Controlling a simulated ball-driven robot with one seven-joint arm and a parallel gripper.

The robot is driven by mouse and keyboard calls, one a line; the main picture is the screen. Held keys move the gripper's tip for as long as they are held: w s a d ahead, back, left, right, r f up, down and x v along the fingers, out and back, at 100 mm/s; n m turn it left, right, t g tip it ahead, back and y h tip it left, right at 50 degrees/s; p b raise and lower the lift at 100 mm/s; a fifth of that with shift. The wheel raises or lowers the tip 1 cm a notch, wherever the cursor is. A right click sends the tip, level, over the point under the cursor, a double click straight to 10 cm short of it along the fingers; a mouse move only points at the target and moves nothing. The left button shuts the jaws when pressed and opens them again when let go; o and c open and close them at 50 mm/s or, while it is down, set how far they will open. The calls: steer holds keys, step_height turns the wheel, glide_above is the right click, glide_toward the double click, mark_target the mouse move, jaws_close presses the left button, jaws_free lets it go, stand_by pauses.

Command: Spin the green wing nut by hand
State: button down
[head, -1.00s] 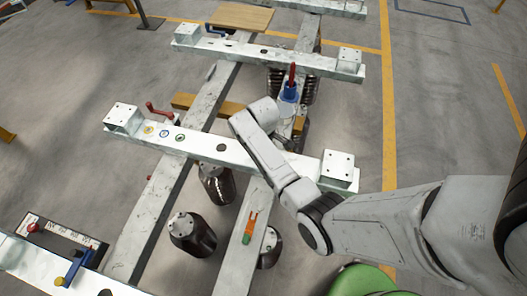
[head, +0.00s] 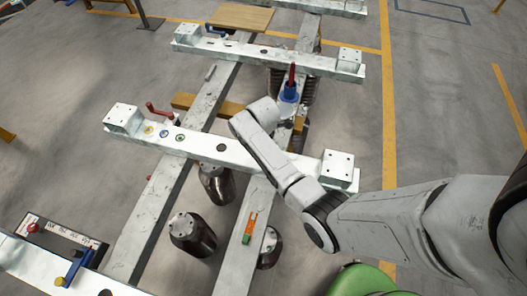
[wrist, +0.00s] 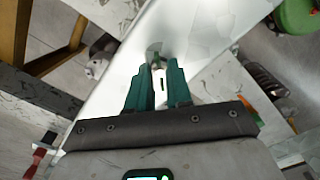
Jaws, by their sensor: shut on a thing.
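My gripper (wrist: 158,72) shows in the wrist view with its two dark green fingers close together over a pale metal beam (wrist: 115,85). Yellow, blue and green round markings lie on the left part of the middle crossbeam (head: 245,156); the green ring (head: 180,137) is the rightmost. No wing nut shows clearly there.
A red crank handle (head: 158,110) stands near the crossbeam's left end. A blue piece with a red stem (head: 290,90) stands behind my arm. An orange and green piece (head: 250,227) lies on the right rail. Open floor lies right of the frame.

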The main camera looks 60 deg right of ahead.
steer(key=n, duration=1.1)
steer(key=shift+f, duration=0.1)
steer(key=shift+n, duration=1.9)
steer(key=c, duration=1)
jaws_free()
step_height(320, 180, up, 11)
steer(key=shift+f+b, duration=0.1)
steer(key=shift+b, duration=0.4)
